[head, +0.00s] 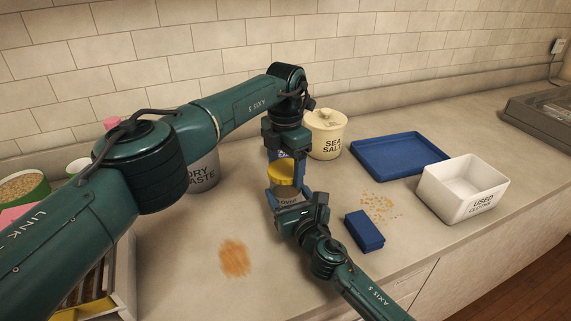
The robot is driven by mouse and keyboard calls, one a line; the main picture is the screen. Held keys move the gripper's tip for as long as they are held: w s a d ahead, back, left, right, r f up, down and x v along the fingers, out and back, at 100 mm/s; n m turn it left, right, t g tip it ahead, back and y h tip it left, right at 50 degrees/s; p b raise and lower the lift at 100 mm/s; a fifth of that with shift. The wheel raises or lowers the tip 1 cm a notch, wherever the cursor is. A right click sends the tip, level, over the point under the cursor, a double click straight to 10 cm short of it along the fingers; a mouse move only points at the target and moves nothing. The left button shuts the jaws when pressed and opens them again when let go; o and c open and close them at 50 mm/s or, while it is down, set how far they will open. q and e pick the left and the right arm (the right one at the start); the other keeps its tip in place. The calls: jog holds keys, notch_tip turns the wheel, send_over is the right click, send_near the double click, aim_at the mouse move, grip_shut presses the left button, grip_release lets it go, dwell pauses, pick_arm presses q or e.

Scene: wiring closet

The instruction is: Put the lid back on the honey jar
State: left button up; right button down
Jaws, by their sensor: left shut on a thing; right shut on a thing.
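The honey jar (287,199) stands upright on the counter, a clear jar with a partly hidden label. My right gripper (288,205) comes from the front and is shut on the jar's lower body. The yellow lid (281,175) is directly above the jar, roughly level. My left gripper (285,168) comes down from above and is shut on the lid, one blue finger on each side. The jar's rim is hidden, so I cannot tell whether the lid touches it.
A blue sponge-like block (364,231) and crumbs (379,206) lie to the right, near a white bin (445,195) and a blue tray (399,146). A sea salt crock (326,134) and a dry waste bin (203,173) stand behind. An orange smear (234,258) marks the front counter.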

pick_arm(q)
jog(key=o, duration=1.2)
notch_tip(320, 180, up, 8)
jog(key=shift+f, duration=0.2)
pick_arm(e)
jog(key=shift+c, duration=1.2)
grip_release()
